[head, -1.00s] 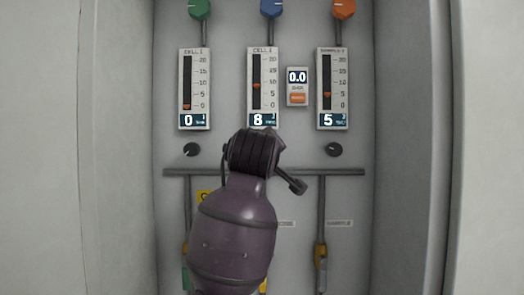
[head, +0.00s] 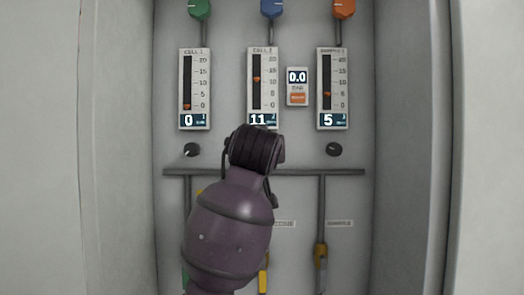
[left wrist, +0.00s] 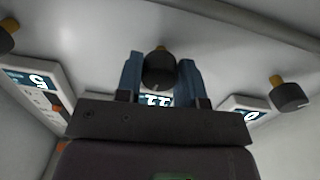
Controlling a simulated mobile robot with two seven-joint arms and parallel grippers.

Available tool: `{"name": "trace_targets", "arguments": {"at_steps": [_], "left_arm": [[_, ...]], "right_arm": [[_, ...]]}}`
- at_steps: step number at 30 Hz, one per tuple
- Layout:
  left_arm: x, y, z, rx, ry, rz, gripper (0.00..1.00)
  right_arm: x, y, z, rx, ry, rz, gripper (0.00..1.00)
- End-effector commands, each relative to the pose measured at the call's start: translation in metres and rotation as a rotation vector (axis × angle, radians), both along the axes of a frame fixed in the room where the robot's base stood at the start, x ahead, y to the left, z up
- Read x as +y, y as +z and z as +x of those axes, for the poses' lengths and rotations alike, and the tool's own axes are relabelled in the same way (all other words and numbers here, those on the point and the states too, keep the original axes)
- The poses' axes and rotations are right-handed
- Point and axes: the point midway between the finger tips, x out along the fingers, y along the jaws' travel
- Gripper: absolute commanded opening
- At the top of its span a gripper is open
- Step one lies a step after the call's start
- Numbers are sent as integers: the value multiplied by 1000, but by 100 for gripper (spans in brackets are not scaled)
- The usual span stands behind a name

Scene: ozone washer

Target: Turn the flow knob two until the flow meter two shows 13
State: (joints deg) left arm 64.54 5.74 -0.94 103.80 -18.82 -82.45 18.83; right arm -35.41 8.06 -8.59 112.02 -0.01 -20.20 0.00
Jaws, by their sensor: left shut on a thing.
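Flow meter two (head: 263,85), labelled CELL 2, is the middle of three upright gauges in the head view. Its display reads 11 and its orange marker sits just above the 10 mark. Flow knob two (left wrist: 158,70) is a dark round knob in the left wrist view, below that display. My left gripper (left wrist: 159,74) is shut on this knob, with one blue finger on each side. In the head view my purple left arm hides the knob and the fingers. My right gripper is in neither view.
The left gauge (head: 195,88) reads 0 and the right gauge (head: 332,88) reads 5. Their dark knobs, left (head: 191,150) and right (head: 334,150), are free on both sides. A small display (head: 297,86) reads 0.0. A horizontal pipe (head: 345,172) runs beneath the knobs.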

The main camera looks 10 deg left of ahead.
Motion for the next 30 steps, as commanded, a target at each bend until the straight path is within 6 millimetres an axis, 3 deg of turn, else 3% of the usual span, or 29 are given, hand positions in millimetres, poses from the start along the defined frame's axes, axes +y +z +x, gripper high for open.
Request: {"name": "trace_targets", "arguments": {"at_steps": [15, 30], "left_arm": [[-1, 0, 0, 82, -1, 404, 12], [-1, 0, 0, 108, -1, 531, 12]], "right_arm": [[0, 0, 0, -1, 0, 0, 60], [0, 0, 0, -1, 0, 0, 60]]}}
